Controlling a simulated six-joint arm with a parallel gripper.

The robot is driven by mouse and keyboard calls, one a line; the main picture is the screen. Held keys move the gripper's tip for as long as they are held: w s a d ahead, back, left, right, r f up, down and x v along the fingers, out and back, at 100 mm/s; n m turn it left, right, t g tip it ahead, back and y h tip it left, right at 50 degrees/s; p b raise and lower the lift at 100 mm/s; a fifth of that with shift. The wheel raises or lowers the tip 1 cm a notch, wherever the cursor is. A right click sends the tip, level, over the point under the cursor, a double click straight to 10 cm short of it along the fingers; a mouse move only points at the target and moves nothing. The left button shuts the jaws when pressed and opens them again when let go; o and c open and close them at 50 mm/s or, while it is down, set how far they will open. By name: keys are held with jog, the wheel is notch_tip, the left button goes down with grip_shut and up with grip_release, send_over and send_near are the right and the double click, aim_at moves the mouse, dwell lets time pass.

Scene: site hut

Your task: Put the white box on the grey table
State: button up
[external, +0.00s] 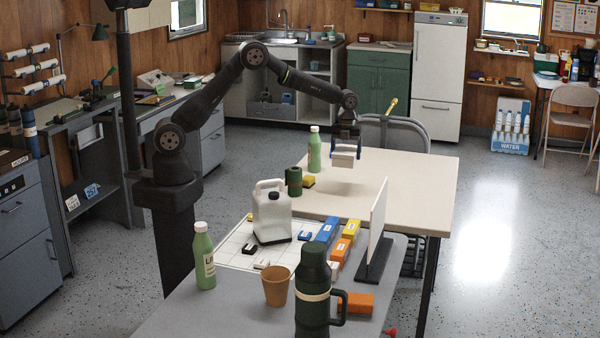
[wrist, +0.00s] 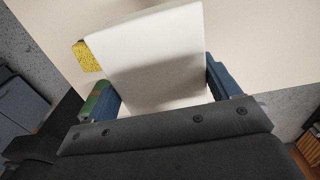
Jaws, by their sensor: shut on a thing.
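My gripper (external: 345,146) is shut on the white box (external: 344,160) and holds it in the air above the cream table (external: 408,180). In the wrist view the white box (wrist: 155,60) fills the space between the blue fingers of my gripper (wrist: 162,88). The grey table (external: 190,318) stands in the foreground, nearer the camera than the cream one. The box is not over the grey table.
The grey table holds a white jug (external: 271,215), green bottle (external: 204,258), brown cup (external: 277,287), dark flask (external: 313,290), upright white panel (external: 377,228) and several coloured blocks. A green bottle (external: 314,150) and dark green can (external: 294,181) stand on the cream table.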

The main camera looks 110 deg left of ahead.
aim_at(346, 149)
notch_tip(346, 149, up, 5)
jog(key=shift+f, duration=0.1)
jog(key=w+d+m, duration=0.2)
jog(key=w+d, duration=0.1)
jog(key=d, duration=1)
jog(key=w+d+m, duration=0.3)
jog(key=d, duration=1.1)
jog(key=w+d+m, duration=0.2)
jog(key=w+d, duration=0.2)
jog(key=d, duration=0.9)
jog(key=s+d+m, duration=0.2)
jog(key=s+d, duration=0.2)
jog(key=d, duration=0.9)
jog(key=s+d+m, duration=0.3)
jog(key=s+d, duration=0.1)
jog(key=d, duration=0.9)
jog(key=s+d+m, duration=0.6)
jog(key=s+d, duration=2)
jog(key=d, duration=0.1)
jog(key=w+f, duration=0.3)
jog(key=f, duration=0.1)
jog(key=w+a+f, duration=0.1)
jog(key=w+f, duration=0.7)
jog(key=shift+w+a+f, duration=0.1)
jog(key=shift+w+a, duration=0.1)
jog(key=shift+a, duration=0.1)
jog(key=shift+f, duration=2)
